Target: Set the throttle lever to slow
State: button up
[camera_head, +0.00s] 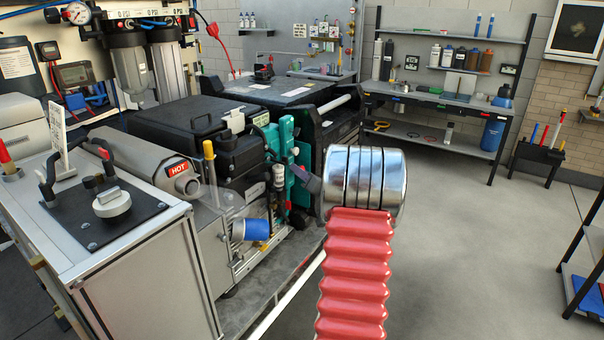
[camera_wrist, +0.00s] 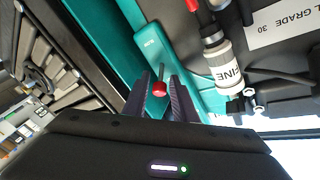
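The throttle lever is a thin stem with a red ball knob (camera_wrist: 159,89) on the teal panel (camera_wrist: 150,46) of the machine. A small label above it is too small to read. In the wrist view, my gripper (camera_wrist: 162,76) has its two dark fingers apart, one on each side of the knob. Little or no gap shows beside the knob, so I cannot tell whether the fingers press on it. In the head view, my gripper (camera_head: 308,180) points at the teal panel (camera_head: 286,150). The lever does not show clearly there.
A white cylinder marked FINE (camera_wrist: 222,62) with a red top stands right of the lever. In the head view, a muffler marked HOT (camera_head: 150,165) and a blue cylinder (camera_head: 251,230) sit left of my gripper. The floor on the right (camera_head: 470,240) is clear.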

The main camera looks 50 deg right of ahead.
grip_shut()
jog(key=shift+d, duration=0.1)
jog(key=shift+s+f, duration=0.1)
jog(key=shift+f, duration=0.05)
jog(key=shift+w+f+m+t+h, duration=0.15)
jog(key=shift+f+m+t+h, duration=0.75)
jog(key=shift+m+h, duration=0.75)
jog(key=shift+w+f+m+t+h, duration=0.15)
jog(key=shift+f+m+t+h, duration=0.8)
jog(key=shift+m+h, duration=0.7)
jog(key=shift+w+f+m+t+h, duration=0.15)
jog(key=shift+f+m+t+h, duration=0.75)
jog(key=shift+m+h, duration=0.75)
jog(key=shift+r, duration=0.1)
grip_release()
